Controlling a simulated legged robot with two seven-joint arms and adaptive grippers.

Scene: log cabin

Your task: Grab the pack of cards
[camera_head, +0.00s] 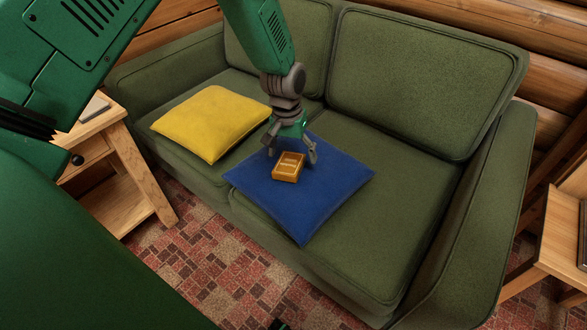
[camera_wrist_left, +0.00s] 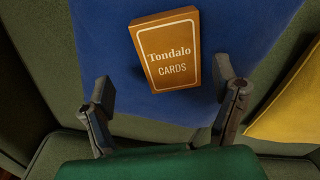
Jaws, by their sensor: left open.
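The pack of cards (camera_head: 288,167) is a small orange-brown box lying on a blue cushion (camera_head: 325,190) on the green sofa. In the left wrist view the pack (camera_wrist_left: 166,52) shows its face with the words "Tondalo CARDS", just beyond the fingertips. My left gripper (camera_head: 291,152) comes down from above at the pack, its two fingers spread to either side. In the left wrist view my left gripper (camera_wrist_left: 163,92) is open with nothing between its fingers, and the pack lies slightly ahead of them. My right gripper does not show.
A yellow cushion (camera_head: 212,123) lies left of the blue one on the sofa (camera_head: 420,190). A wooden side table (camera_head: 118,165) stands at the left and another (camera_head: 560,235) at the right. A patterned rug (camera_head: 205,255) covers the floor in front.

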